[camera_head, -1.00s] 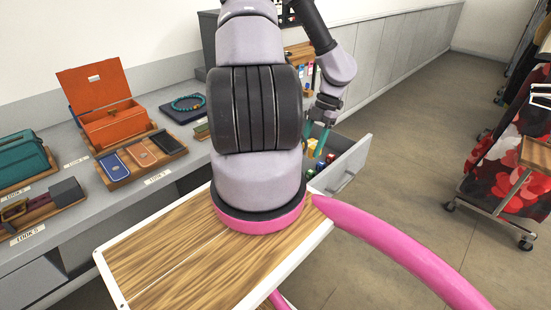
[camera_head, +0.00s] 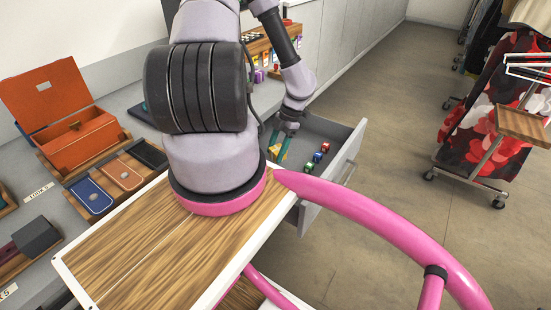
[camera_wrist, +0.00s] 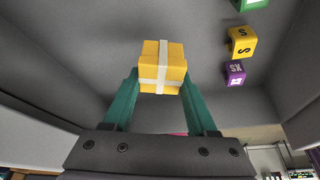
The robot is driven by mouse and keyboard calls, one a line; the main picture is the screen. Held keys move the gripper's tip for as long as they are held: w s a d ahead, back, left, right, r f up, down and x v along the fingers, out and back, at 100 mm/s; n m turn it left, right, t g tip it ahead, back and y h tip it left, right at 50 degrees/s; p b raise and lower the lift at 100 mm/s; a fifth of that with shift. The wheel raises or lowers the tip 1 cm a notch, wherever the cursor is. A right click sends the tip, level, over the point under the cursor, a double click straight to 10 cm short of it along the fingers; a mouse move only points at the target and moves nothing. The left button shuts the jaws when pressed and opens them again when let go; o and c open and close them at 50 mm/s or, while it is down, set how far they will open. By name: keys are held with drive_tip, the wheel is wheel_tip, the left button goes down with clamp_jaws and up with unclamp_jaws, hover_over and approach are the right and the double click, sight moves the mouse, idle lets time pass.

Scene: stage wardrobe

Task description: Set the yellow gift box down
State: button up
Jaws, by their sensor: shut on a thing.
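The yellow gift box (camera_wrist: 150,72) with a white ribbon is between the two green fingers of my gripper (camera_wrist: 161,88) in the wrist view. The fingers are shut on its sides. In the head view my gripper (camera_head: 283,148) reaches down at the open grey drawer (camera_head: 331,133), with the yellow box (camera_head: 273,151) small and partly hidden at its tips. I cannot tell whether the box touches the drawer floor.
Lettered cubes lie in the drawer, among them a yellow one (camera_wrist: 241,41) and a purple one (camera_wrist: 235,73). An orange box (camera_head: 75,135) stands on the counter at left. A clothes rack (camera_head: 490,150) stands at right, with clear floor between.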

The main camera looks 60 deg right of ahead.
drive_tip(key=shift+f, duration=1.95)
drive_tip(key=shift+f, duration=0.1)
drive_tip(key=o, duration=1.3)
drive_tip(key=shift+o, duration=0.2)
drive_tip(key=v, duration=1.2)
